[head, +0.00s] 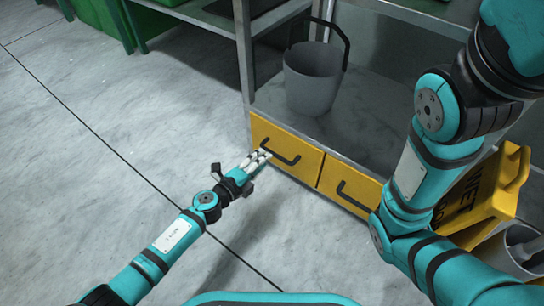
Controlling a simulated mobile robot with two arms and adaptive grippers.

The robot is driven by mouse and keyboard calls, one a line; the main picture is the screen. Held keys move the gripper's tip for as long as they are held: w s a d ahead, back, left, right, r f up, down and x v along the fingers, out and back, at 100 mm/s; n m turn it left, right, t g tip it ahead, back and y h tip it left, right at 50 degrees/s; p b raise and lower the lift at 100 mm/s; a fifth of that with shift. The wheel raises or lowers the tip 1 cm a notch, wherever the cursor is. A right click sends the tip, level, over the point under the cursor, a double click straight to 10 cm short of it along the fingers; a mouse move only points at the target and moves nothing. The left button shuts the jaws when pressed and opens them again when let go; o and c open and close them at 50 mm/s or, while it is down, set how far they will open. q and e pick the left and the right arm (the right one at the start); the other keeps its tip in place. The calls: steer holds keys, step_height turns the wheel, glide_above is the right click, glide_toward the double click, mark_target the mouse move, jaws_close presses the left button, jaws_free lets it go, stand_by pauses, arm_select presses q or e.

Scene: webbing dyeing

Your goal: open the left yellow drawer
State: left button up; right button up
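The left yellow drawer (300,164) is in the low metal unit at the middle of the head view. Its front looks level with the right yellow drawer (343,174), so it appears shut. A black bar handle (283,158) is on its front. My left gripper (262,156) reaches in from the lower left, its pale fingers at the left end of this handle and overlapping it in view. I cannot tell whether the fingers touch or grip the handle, or how far apart they are. My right gripper is out of view; only the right arm shows.
A grey bucket (311,82) stands on the unit's metal shelf (372,125) above the drawers. A yellow wet-floor sign (482,190) stands at the right, beside my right arm. The grey floor (130,120) left of the drawers is clear. Green tubs stand at the top left.

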mark_target(272, 152)
arm_select(q)
steer(key=b+x, duration=0.2)
steer(key=x, duration=0.3)
steer(key=shift+w+d+f, duration=0.1)
steer(key=shift+w+d, duration=0.1)
steer(key=shift+w, duration=0.15)
jaws_close()
